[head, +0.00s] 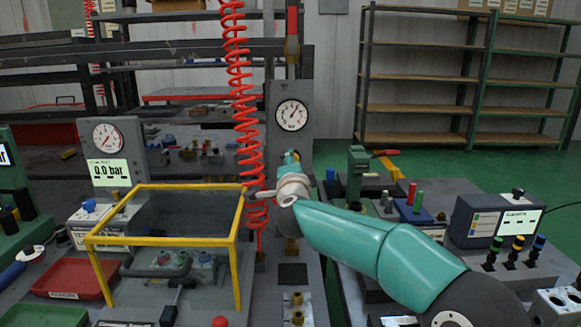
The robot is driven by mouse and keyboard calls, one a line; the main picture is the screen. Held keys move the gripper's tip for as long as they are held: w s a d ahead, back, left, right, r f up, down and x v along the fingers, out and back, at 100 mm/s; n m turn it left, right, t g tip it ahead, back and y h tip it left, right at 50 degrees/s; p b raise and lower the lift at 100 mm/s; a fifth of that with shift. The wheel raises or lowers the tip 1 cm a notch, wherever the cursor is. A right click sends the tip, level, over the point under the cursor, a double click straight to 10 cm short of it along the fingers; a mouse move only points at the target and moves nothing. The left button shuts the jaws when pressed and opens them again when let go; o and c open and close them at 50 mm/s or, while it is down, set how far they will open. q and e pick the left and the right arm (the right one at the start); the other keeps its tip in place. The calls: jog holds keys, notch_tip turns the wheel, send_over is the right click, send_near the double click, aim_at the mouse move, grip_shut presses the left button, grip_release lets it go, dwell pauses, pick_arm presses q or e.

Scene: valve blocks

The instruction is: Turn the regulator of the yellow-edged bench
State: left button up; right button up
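The yellow-edged guard (165,241) is a clear box on the bench at left. Valve blocks (188,262) and a dark curved handle (158,268) show inside it. A gauge panel (107,134) behind it has a round dial and a display reading 0.0 bar. Another dial gauge (292,115) is on a grey post right of the red coil hose. I cannot tell which part is the regulator. My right arm reaches in from the lower right, its wrist in front of the post below that gauge. My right gripper (262,193) seems to point left near the guard's right corner; its fingers are unclear. My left gripper is out of view.
A red coiled hose (241,90) hangs just left of the post. A red tray (75,279) lies left of the guard. A display box (497,222) and coloured knobs (514,251) stand at right. Empty shelves (420,77) stand at the back, with clear green floor before them.

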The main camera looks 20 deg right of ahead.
jog(key=shift+d+f, duration=0.15)
jog(key=shift+f, duration=0.05)
jog(key=o, duration=1.1)
jog(key=shift+o, duration=0.2)
jog(key=shift+r, duration=0.1)
jog(key=shift+s, duration=0.1)
jog(key=v, duration=1.1)
jog(key=shift+s, duration=0.35)
